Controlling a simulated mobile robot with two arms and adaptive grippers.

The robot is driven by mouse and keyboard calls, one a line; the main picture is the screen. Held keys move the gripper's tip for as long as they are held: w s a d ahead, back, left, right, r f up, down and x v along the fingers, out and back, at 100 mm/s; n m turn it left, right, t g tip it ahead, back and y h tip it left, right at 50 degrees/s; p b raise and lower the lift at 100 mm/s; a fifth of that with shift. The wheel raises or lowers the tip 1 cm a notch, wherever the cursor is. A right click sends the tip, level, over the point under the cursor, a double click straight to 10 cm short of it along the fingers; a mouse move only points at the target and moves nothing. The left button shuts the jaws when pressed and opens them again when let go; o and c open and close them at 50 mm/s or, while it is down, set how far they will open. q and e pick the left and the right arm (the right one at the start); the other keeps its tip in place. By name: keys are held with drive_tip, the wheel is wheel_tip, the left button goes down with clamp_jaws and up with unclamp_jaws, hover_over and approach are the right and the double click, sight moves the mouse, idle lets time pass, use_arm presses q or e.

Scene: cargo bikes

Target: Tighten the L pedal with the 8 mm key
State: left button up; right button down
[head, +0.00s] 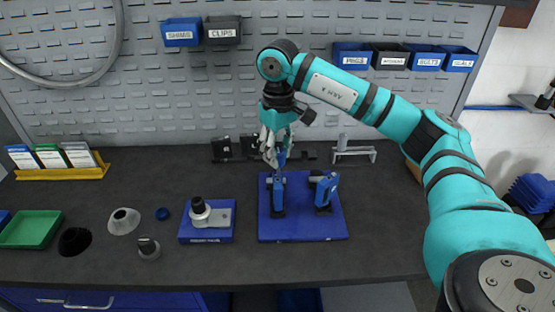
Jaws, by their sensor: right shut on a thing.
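My right gripper (276,160) points down over the left part of a blue board (311,228). It is shut on a slim blue thing (281,158) that looks like the 8 mm key; its size mark cannot be read. Just below stands the left of two blue and black pedal units (278,196) on the board. The held thing seems to meet the top of that unit, but I cannot tell whether they touch. The other pedal unit (324,190) stands to the right, clear of the gripper. My left gripper is out of view.
A blue stand with a grey fixture (219,216) sits left of the board. Black holders (222,150) and a grey rack (354,151) stand behind. A green tray (31,230) and small cups lie at left. The counter right of the board is clear.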

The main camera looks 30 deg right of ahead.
drive_tip(key=m, duration=0.5)
drive_tip(key=shift+a+m, duration=0.1)
drive_tip(key=shift+m, duration=0.2)
drive_tip(key=m, duration=0.5)
drive_tip(key=shift+p, duration=0.3)
drive_tip(key=m, duration=0.6)
drive_tip(key=m+p, duration=0.1)
drive_tip(key=m, duration=0.4)
drive_tip(key=shift+w, duration=0.1)
drive_tip(key=shift+m, duration=0.3)
drive_tip(key=shift+f+b, duration=0.4)
drive_tip(key=c, duration=1.6)
unclamp_jaws()
clamp_jaws()
